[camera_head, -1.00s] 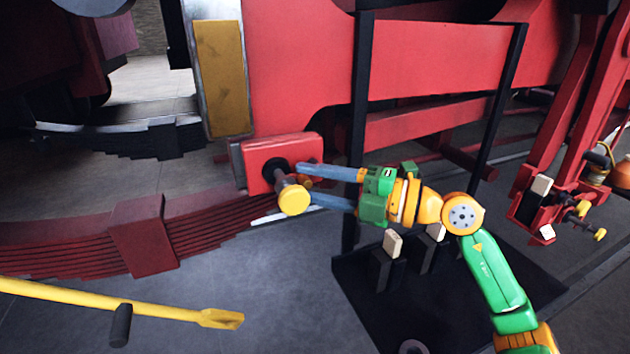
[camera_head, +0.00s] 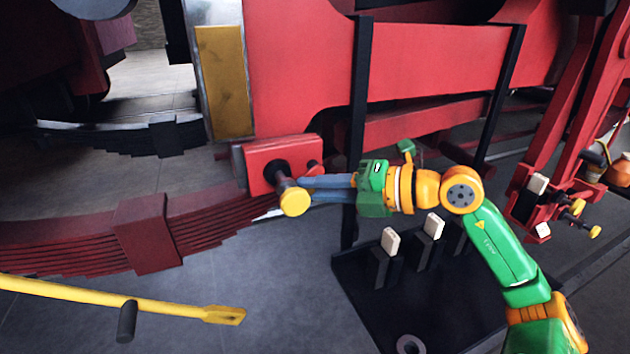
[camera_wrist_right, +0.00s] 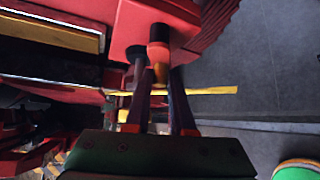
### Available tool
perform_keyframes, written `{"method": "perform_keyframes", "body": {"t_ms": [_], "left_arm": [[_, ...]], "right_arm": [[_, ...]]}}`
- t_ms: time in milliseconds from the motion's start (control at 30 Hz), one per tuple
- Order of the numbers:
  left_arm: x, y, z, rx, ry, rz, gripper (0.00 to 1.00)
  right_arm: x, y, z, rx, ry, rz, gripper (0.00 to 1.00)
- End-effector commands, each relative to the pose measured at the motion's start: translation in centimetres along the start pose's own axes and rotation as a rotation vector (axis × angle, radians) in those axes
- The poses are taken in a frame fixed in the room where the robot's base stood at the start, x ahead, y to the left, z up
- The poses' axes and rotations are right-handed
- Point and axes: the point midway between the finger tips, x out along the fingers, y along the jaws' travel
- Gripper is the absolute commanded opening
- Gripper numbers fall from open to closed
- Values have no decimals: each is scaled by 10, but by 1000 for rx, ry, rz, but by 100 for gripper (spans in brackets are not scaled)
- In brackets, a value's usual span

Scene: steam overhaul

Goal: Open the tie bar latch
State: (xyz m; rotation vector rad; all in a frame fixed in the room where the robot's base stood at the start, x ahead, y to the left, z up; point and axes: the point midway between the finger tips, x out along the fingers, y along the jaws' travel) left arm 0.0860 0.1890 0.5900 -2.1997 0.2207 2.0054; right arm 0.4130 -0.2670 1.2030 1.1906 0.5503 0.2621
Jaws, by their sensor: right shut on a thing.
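A red block (camera_head: 255,160) is fixed at the right end of the leaf spring, with a dark round pin (camera_head: 280,172) ending in a yellow knob (camera_head: 294,200). In the right wrist view, my right fingertips (camera_wrist_right: 158,75) close around a small orange-yellow latch handle (camera_wrist_right: 160,73) below the red block (camera_wrist_right: 160,18). The fingers partly hide the handle in the head view. My left gripper is not in view.
The red leaf spring (camera_head: 95,232) runs left from the block. A yellow bar (camera_head: 130,302) with a dark grip lies at lower left. Black posts (camera_head: 360,100) stand behind my arm. A black stand (camera_head: 400,300) with upright pale-topped pegs is below it. A red frame (camera_head: 560,170) stands right.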

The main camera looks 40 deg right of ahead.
Motion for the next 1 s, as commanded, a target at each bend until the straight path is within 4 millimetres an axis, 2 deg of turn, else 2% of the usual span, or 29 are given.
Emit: {"method": "perform_keyframes", "body": {"t_ms": [600,1000], "left_arm": [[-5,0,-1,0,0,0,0],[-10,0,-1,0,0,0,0]], "right_arm": [[-5,-9,5,-405,-5,-404,0],[-7,-12,7,-570,-5,-570,0]]}}
